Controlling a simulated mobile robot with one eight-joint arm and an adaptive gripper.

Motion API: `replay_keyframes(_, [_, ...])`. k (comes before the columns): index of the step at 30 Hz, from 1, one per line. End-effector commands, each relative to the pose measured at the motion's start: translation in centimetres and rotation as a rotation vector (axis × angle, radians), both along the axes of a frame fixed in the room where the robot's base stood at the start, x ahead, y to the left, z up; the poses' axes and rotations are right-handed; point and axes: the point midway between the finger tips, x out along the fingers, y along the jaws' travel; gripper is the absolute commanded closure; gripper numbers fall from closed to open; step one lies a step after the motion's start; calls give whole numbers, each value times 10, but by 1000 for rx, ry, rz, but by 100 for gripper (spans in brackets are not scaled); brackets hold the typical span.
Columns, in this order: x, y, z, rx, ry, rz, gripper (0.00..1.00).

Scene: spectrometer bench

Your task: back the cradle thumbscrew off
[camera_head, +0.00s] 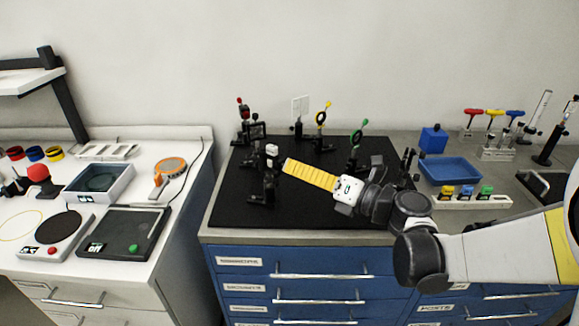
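My gripper (287,167) reaches in from the right over the black optical breadboard (315,214), with its yellow ribbed fingers pointing up and left. The fingers overlap in this view, so I cannot tell whether they are open or shut. Just left of the fingertips stands a dark mount with a small white top (272,151). I cannot tell whether the fingertips touch it. A cradle and its thumbscrew cannot be made out for certain at this size. My fingers and wrist hide part of the board.
Dark mounts with red, yellow (321,118) and green (359,135) marked parts stand along the board's back. To the right are a blue tray (450,171), a blue box (433,139) and colored-handled tools. A white bench with instruments (125,235) is left. The board's front left is clear.

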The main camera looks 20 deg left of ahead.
Motion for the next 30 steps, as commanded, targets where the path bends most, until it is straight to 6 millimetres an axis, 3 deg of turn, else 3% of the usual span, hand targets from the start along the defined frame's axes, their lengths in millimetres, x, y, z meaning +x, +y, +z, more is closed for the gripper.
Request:
replay_keyframes(6, [-17, -49, 0, 0, 0, -6, 64])
replay_keyframes(12, [-29, -80, 0, 0, 0, -4, 64])
replay_keyframes(26, [-33, -90, 1, 3, 1, -4, 64])
replay_keyframes(30, [-19, -99, 28, 83, 35, -95, 64])
